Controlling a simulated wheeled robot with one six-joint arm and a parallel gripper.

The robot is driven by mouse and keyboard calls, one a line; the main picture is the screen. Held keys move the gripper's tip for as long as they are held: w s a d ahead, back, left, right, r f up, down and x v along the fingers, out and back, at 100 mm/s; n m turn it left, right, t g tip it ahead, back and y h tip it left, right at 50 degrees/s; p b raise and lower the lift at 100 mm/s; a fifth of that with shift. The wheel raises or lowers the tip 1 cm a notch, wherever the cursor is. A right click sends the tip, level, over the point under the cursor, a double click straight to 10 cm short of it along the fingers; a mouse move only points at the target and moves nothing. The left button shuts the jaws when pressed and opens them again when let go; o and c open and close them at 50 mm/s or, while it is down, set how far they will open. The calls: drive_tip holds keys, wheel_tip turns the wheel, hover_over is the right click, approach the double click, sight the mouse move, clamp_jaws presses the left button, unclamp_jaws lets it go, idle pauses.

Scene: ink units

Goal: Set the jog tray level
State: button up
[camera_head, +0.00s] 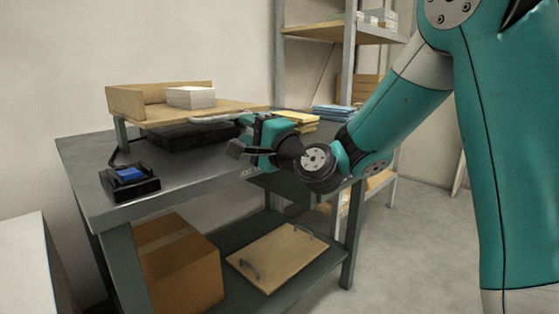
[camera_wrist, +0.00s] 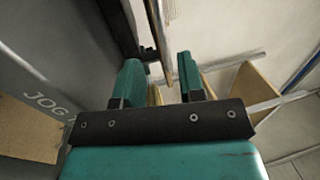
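The jog tray (camera_head: 150,108) is a wooden board with raised walls at its left and back, set on a stand on the grey bench. A white paper stack (camera_head: 190,97) lies on it. It looks tilted, its left end farther above the bench than its right, but the exact angle is hard to read. A pale handle (camera_head: 215,120) runs along its front edge. My gripper (camera_head: 243,135) is at the tray's front right, close to the handle's right end. In the wrist view my gripper (camera_wrist: 160,80) shows two teal fingers apart, with nothing clearly held between them.
A black box with a blue button (camera_head: 131,175) stands at the bench's front left. Yellow (camera_head: 298,119) and blue (camera_head: 335,111) stacks lie behind my gripper. A cardboard box (camera_head: 180,265) and a handled board (camera_head: 278,255) are below the bench. The bench front (camera_head: 190,185) is clear.

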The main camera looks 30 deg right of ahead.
drive_tip(key=b+v, duration=0.5)
drive_tip(key=v, duration=0.5)
drive_tip(key=shift+w, duration=0.1)
drive_tip(key=s+a+f+n+g+y+p, duration=0.3)
drive_tip(key=s+a+f+n+g, duration=0.7)
drive_tip(key=s+a+n+g, duration=0.5)
drive_tip(key=s+d+f+n+g+h+p, duration=0.2)
drive_tip(key=s+d+n+g+h, duration=0.2)
drive_tip(key=s+n, duration=0.2)
wheel_tip(320, 180, up, 37)
drive_tip(key=h+p, duration=0.1)
drive_tip(key=p, duration=3.6)
drive_tip(key=shift+s+d+r, duration=0.25)
drive_tip(key=shift+s, duration=0.15)
